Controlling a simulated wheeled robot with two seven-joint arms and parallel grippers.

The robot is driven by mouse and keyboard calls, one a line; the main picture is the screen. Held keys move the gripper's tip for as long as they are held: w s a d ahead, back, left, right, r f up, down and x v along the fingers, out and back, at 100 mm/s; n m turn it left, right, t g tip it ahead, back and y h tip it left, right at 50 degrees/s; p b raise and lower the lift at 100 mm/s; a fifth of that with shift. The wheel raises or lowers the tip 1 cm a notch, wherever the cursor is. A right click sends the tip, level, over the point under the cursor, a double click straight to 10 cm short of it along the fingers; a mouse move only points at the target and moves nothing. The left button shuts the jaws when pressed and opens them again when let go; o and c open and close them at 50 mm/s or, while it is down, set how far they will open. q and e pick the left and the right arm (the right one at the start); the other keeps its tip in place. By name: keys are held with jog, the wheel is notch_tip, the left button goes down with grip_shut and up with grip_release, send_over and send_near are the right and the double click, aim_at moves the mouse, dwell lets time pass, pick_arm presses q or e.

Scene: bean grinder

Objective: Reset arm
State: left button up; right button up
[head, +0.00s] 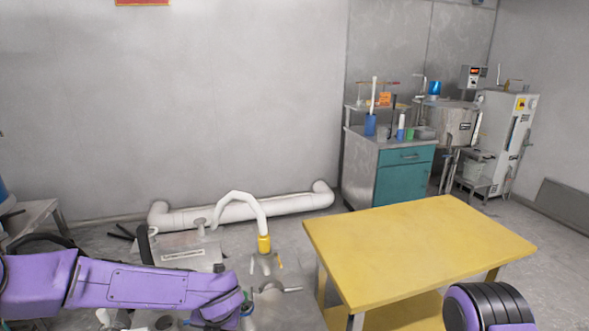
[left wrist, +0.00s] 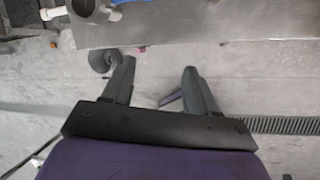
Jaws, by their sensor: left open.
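My left arm, purple, comes in from the left in the head view, and its far end is low in front of the grey machine (head: 190,250) with a white curved pipe (head: 255,212). In the left wrist view my left gripper (left wrist: 155,75) is open, with its two dark fingers apart and nothing between them. Below the fingers is pale grey floor. My right arm shows only as a purple and black rounded part at the bottom right of the head view; its gripper is not in view.
A yellow table (head: 420,245) with a bare top stands right of centre. A teal cabinet (head: 404,180) with bottles stands behind it. A thick white pipe (head: 285,207) runs along the wall. A metal surface (left wrist: 200,22) lies just beyond my left fingers.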

pick_arm(q)
jog(key=s+a+f+m+t+y, duration=0.1)
jog(key=s+a+f+m, duration=0.1)
jog(key=s+f+m, duration=0.45)
jog(key=s+a+f+m+t, duration=0.1)
jog(key=s+a+f+m, duration=0.15)
jog(key=f+m, duration=0.6)
jog(key=s+a+f+m+g, duration=0.1)
jog(key=s+a+f+m, duration=0.1)
jog(key=s+m, duration=0.5)
jog(key=s+a+f+m+g, duration=0.1)
jog(key=s+a+f+m, duration=0.2)
jog(key=s, duration=1.1)
jog(key=a+m, duration=0.2)
jog(key=m, duration=0.2)
jog(key=shift+s+f+h, duration=0.2)
jog(key=shift+h, duration=0.1)
jog(key=shift+a, duration=0.1)
